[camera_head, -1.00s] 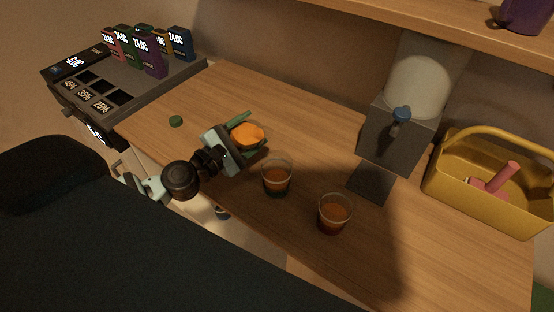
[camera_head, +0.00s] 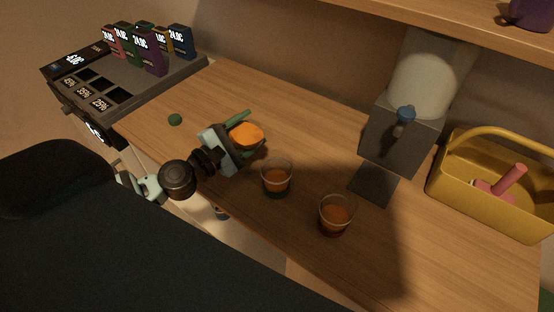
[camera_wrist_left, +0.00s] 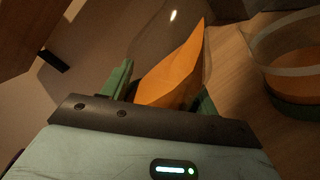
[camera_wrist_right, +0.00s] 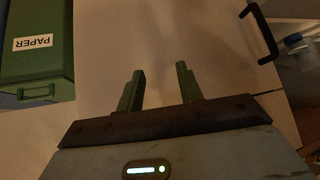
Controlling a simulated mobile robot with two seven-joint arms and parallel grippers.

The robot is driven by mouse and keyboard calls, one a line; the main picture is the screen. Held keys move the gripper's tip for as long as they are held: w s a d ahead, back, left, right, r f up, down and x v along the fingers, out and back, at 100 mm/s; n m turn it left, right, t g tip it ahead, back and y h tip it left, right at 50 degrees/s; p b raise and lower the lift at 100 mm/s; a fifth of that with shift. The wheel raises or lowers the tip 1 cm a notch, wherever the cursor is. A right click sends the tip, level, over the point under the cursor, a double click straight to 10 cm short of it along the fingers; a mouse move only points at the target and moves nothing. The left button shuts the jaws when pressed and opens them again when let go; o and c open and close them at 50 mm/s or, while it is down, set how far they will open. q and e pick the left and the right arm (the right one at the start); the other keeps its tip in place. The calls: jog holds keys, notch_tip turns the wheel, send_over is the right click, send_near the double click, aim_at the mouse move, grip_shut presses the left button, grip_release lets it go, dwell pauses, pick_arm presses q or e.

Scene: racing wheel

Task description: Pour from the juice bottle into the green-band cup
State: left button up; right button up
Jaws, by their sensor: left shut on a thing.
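The juice bottle (camera_head: 247,134) shows as a round patch of orange on the counter's left part. My left gripper (camera_head: 241,136) is shut on it, and its fingers hide part of its sides. In the left wrist view the orange juice (camera_wrist_left: 176,75) shows between the fingers (camera_wrist_left: 160,90); I cannot tell how far the bottle tilts. The green-band cup (camera_head: 277,178) stands upright just right of the bottle, apart from it, with orange-brown liquid inside. Its edge also shows in the left wrist view (camera_wrist_left: 295,107). My right gripper (camera_wrist_right: 158,82) is open and empty, away from the counter top.
A second cup (camera_head: 335,214) with a reddish base and liquid stands front right. A dispenser (camera_head: 403,130) and yellow basket (camera_head: 485,195) stand at the right. A green PAPER box (camera_wrist_right: 38,50) is near my right gripper.

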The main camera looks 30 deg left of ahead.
pick_arm(q)
jog(key=shift+w+a+f+m+b, duration=0.1)
jog(key=shift+a+f+m+b, duration=0.25)
jog(key=shift+m+b, duration=0.65)
pick_arm(e)
jog(key=shift+s+a+f+g, duration=0.15)
jog(key=shift+s+f, duration=0.25)
jog(key=shift+f, duration=0.25)
jog(key=shift+s+f+g, duration=0.15)
jog(key=shift+s+f, duration=0.2)
jog(key=shift+f, duration=0.3)
pick_arm(q)
jog(key=shift+r, duration=0.15)
pick_arm(e)
jog(key=shift+w+r, duration=0.1)
pick_arm(q)
jog(key=shift+r+m, duration=0.3)
pick_arm(e)
jog(key=shift+r, duration=0.1)
pick_arm(q)
jog(key=shift+r+m, duration=0.3)
jog(key=shift+r, duration=0.1)
dwell(0.3)
jog(key=shift+w+a+r+p, duration=0.1)
jog(key=shift+a+r+p, duration=0.05)
jog(key=shift+r+p, duration=0.2)
pick_arm(e)
jog(key=shift+w+r, duration=0.1)
jog(key=shift+r, duration=0.15)
